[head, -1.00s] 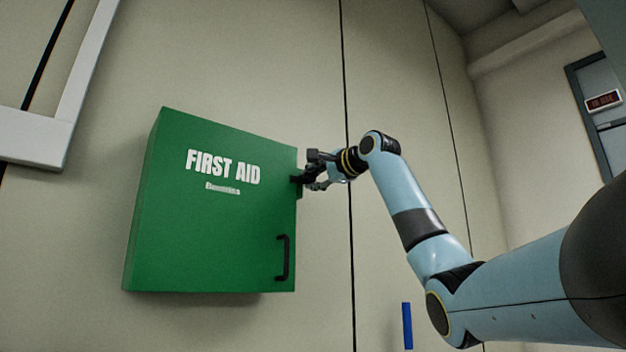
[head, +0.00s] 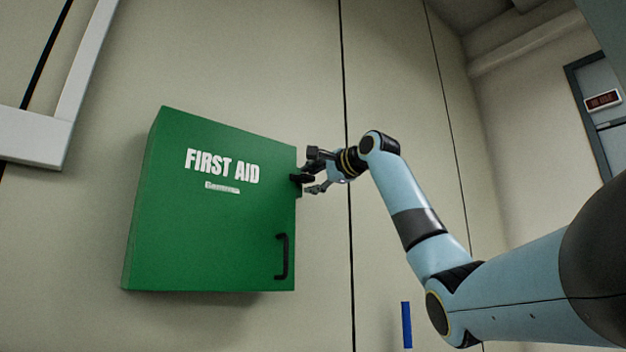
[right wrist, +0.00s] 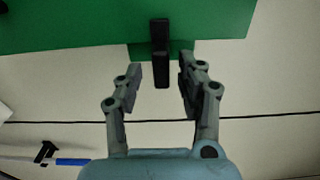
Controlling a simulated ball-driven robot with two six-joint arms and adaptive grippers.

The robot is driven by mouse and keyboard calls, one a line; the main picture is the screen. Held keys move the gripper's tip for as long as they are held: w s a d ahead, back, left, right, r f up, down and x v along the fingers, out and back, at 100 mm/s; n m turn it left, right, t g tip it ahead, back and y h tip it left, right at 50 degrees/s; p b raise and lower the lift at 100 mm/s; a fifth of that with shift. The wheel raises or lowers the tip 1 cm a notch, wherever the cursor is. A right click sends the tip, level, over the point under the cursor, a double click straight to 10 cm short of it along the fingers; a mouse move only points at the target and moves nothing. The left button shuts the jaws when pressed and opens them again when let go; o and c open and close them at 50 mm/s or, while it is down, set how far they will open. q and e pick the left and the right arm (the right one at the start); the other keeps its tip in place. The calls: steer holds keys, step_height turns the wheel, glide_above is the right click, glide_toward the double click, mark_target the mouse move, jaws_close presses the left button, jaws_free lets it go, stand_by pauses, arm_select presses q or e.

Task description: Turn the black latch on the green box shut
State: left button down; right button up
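The green first aid box (head: 205,230) hangs on the wall with its door flush in its frame, and a black handle (head: 283,257) is at its lower right. The black latch (head: 299,178) is at the box's right edge. In the right wrist view the latch (right wrist: 161,55) stands lengthwise between the fingers, reaching from the green face past the box edge. My right gripper (head: 314,172) is at the right edge of the box. Its fingers (right wrist: 160,78) are open, one on each side of the latch, with a gap visible on both sides. My left gripper is not in view.
A white frame (head: 35,140) is at the left.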

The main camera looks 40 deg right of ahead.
steer(key=s+a, duration=0.1)
steer(key=s, duration=1.1)
steer(key=shift+a, duration=0.25)
steer(key=shift+w, duration=0.1)
